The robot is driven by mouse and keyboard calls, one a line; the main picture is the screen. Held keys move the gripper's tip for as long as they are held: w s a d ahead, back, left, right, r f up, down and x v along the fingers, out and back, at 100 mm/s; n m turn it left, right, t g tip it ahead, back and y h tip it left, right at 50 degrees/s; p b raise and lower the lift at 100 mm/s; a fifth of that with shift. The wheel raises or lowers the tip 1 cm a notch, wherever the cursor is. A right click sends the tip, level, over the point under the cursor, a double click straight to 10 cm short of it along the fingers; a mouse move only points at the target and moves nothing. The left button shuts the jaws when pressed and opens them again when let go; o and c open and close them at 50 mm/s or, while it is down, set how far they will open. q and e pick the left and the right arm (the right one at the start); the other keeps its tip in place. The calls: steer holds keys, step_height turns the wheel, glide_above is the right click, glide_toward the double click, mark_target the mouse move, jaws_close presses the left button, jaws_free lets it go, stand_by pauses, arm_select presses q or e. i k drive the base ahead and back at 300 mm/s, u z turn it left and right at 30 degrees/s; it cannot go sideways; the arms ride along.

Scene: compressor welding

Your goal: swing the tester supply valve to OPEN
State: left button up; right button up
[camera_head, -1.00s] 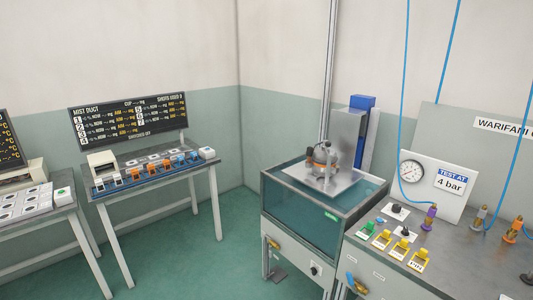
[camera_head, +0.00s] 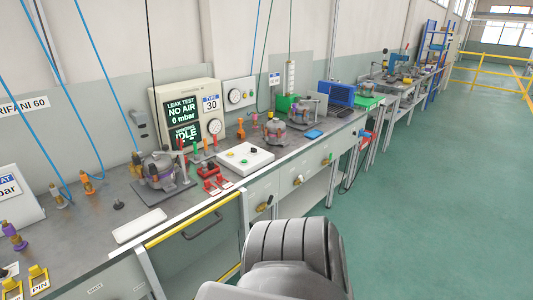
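The leak tester (camera_head: 186,115) stands on the bench against the wall, its screen reading "LEAK TEST NO AIR 0 mbar" with "IDLE" below. Small brass-coloured valves sit on the bench front: one (camera_head: 265,203) beside the yellow-edged door, one (camera_head: 297,180) in the middle, one (camera_head: 326,160) farther right. I cannot tell which is the tester supply valve, and their positions are too small to read. A grey link of my own arm fills the bottom middle and hides part of the bench front. Neither gripper is in view.
A compressor (camera_head: 162,172) stands on a dark plate before the tester. A white button box (camera_head: 243,158) and red clamps (camera_head: 215,184) lie to its right. A yellow-edged door (camera_head: 194,238) is in the bench front. The green floor (camera_head: 440,200) at right is clear.

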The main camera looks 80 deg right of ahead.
mark_target(271, 198)
steer(key=z, duration=1.85)
steer(key=i, duration=1.15)
steer(key=z, duration=0.55)
